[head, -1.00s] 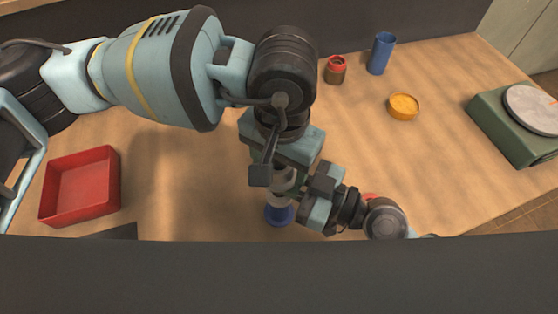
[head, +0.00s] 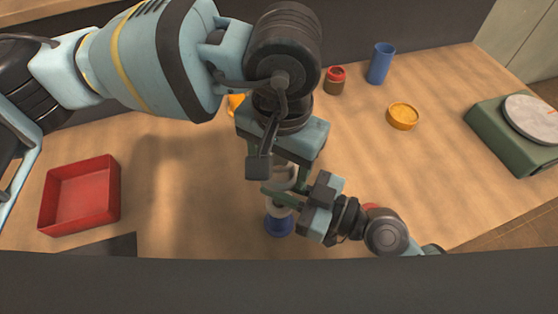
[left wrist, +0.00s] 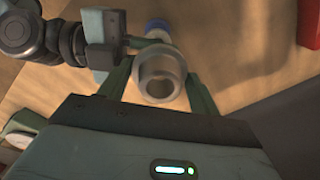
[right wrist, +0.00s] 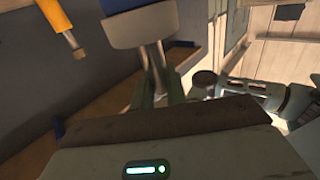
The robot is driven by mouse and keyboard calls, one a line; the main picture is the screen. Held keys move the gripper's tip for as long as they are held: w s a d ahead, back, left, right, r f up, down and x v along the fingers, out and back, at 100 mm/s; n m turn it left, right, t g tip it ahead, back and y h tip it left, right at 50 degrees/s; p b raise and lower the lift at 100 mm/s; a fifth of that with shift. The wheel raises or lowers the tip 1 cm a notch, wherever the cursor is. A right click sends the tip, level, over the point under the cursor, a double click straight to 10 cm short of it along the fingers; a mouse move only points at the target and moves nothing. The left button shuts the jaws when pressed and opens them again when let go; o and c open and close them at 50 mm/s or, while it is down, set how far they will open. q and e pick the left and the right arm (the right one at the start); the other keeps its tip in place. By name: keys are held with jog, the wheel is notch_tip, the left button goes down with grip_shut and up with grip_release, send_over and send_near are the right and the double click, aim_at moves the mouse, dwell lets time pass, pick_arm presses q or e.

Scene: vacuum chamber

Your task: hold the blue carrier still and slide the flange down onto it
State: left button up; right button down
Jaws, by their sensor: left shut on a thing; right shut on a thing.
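The blue carrier (head: 279,224) stands on the table, with a pale upper part; it also shows in the left wrist view (left wrist: 158,26). My right gripper (head: 280,197) is shut on its upper part from the right. In the right wrist view a pale grey piece (right wrist: 140,26) with a blue edge sits above the fingers (right wrist: 160,88). My left gripper (head: 283,178) is shut on the grey flange (head: 287,173). In the left wrist view the flange's round opening (left wrist: 160,75) shows between the fingers. The flange appears above the carrier, apart from it; their alignment is unclear.
A red tray (head: 80,196) lies at left. A red-topped jar (head: 335,81), a blue cylinder (head: 380,63) and an orange dish (head: 403,116) stand at the back. A green device with a round plate (head: 518,135) is at right.

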jog(key=c, duration=1.3)
grip_release()
jog(key=shift+c, duration=0.2)
jog(key=v, duration=1.2)
